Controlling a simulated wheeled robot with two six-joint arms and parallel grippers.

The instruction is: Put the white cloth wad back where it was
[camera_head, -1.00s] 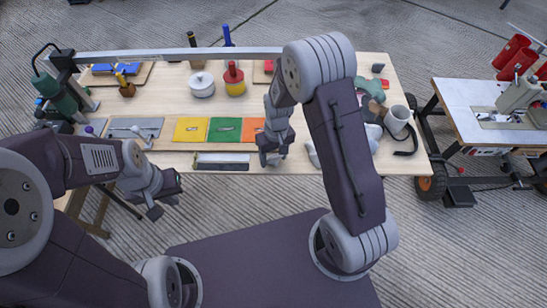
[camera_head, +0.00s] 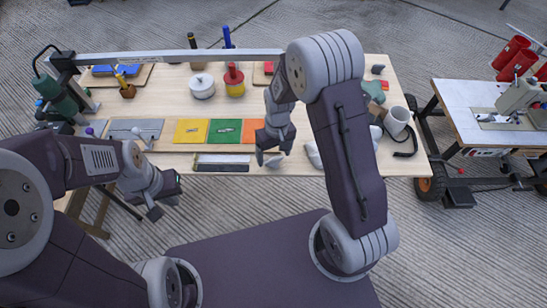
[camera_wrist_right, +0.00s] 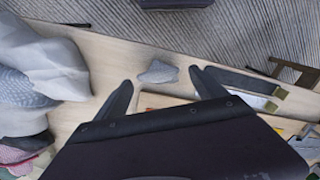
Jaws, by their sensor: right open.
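A small whitish wad (camera_wrist_right: 158,72) lies on the wooden table near its front edge, between and slightly beyond my right fingertips in the right wrist view. In the head view it shows as a pale patch (camera_head: 274,161) below my right gripper (camera_head: 273,155). My right gripper (camera_wrist_right: 160,84) is open, its two dark fingers spread with a gap on both sides of the wad. My left gripper (camera_head: 165,195) hangs in front of the table at the left, away from the wad. Its fingers are too dark and small to tell their opening.
Yellow (camera_head: 191,131), green (camera_head: 225,131) and orange (camera_head: 253,130) panels lie left of my right gripper.

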